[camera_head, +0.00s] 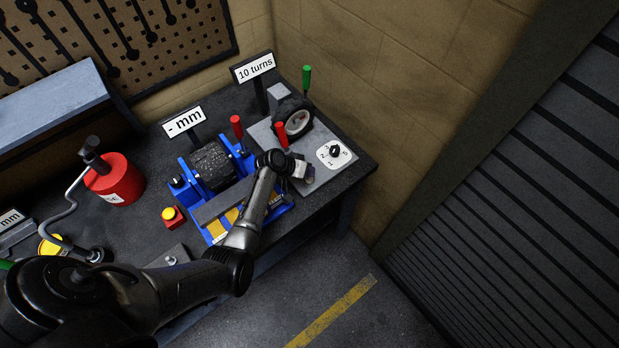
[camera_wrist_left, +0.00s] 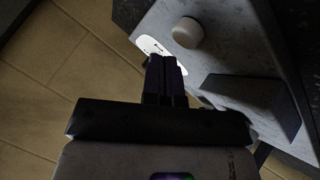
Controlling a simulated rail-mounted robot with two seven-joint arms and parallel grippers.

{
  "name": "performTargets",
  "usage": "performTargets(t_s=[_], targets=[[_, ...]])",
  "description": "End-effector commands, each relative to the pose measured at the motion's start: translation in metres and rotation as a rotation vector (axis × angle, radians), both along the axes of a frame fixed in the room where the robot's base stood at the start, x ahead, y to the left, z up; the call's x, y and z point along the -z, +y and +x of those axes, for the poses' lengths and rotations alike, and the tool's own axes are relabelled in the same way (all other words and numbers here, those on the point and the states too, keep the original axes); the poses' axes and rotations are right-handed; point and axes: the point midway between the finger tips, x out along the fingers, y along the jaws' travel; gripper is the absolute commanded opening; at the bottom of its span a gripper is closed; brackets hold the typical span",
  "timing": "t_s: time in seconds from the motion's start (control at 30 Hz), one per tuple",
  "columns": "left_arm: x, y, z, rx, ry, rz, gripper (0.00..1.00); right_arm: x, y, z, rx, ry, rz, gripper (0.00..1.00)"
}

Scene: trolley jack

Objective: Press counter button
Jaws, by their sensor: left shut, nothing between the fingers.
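My left gripper (camera_head: 304,173) is over the plate's front part, left of the dial card. In the left wrist view its fingers (camera_wrist_left: 165,75) are shut and empty. A round pale button (camera_wrist_left: 188,32) sits on the grey plate just beyond the fingertips, apart from them in the picture. My right gripper is out of view.
A blue fixture (camera_head: 183,190) with a black roller stands left of the plate, under a "- mm" sign (camera_head: 184,121). A wall stands behind; floor lies beyond the bench edge.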

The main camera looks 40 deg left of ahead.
Motion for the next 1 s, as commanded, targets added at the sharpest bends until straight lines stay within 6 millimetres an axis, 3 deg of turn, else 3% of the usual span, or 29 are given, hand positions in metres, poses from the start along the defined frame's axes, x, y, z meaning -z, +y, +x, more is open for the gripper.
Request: performTargets(t_s=[1.0], targets=[[0.0088, 0.0000, -0.0001, 0.000, 0.000, 0.000, 0.00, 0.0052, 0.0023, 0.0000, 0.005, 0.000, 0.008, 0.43]])
